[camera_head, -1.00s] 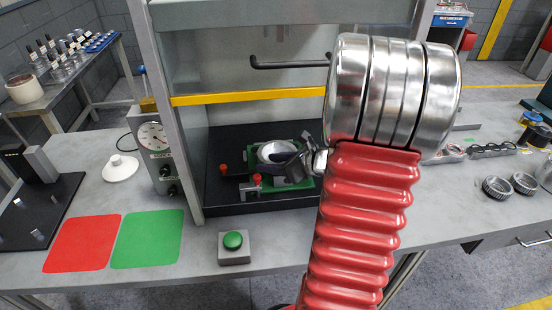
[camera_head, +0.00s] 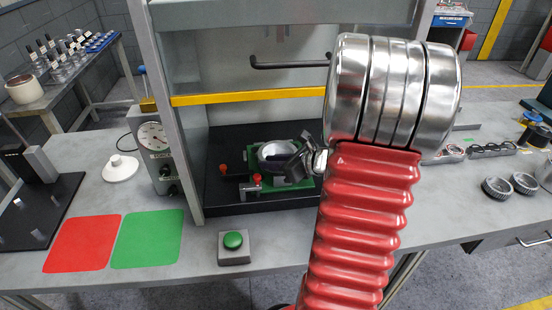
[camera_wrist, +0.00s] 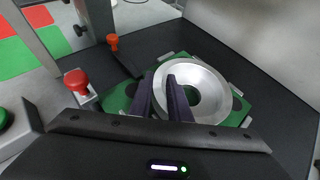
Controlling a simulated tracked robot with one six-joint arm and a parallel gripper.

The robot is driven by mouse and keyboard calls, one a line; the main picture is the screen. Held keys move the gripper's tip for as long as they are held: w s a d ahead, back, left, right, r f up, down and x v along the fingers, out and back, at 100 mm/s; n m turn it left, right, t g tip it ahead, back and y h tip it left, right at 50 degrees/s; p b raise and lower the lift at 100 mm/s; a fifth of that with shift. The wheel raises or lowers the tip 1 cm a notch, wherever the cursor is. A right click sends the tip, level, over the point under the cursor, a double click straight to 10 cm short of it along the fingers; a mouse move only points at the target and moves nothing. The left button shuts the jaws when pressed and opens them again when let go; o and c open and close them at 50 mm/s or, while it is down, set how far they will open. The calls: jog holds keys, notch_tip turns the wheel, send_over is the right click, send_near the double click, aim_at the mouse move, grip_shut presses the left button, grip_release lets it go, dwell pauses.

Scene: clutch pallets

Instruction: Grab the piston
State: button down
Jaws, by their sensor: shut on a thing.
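The piston, which I take to be the round silver part, sits on a green fixture (camera_head: 306,183) under the press. It shows in the wrist view (camera_wrist: 212,82) as a bright disc with a dark round middle, and in the head view (camera_head: 263,152) partly behind my gripper. My gripper (camera_wrist: 161,82) reaches over the disc with its two dark fingers close together, shut on it. In the head view my gripper (camera_head: 281,156) comes in from the right. The fingers hide the exact contact and part of the disc.
Red knobs (camera_wrist: 76,80) stand beside the fixture. The press's left post (camera_head: 172,110) and yellow bar (camera_head: 250,96) frame the space. A green button (camera_head: 233,240) sits in front. Red (camera_head: 83,243) and green (camera_head: 147,238) mats lie clear at left.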

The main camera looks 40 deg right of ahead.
jog(key=shift+f, duration=0.1)
dwell(0.4)
notch_tip(320, 180, up, 10)
dwell(0.6)
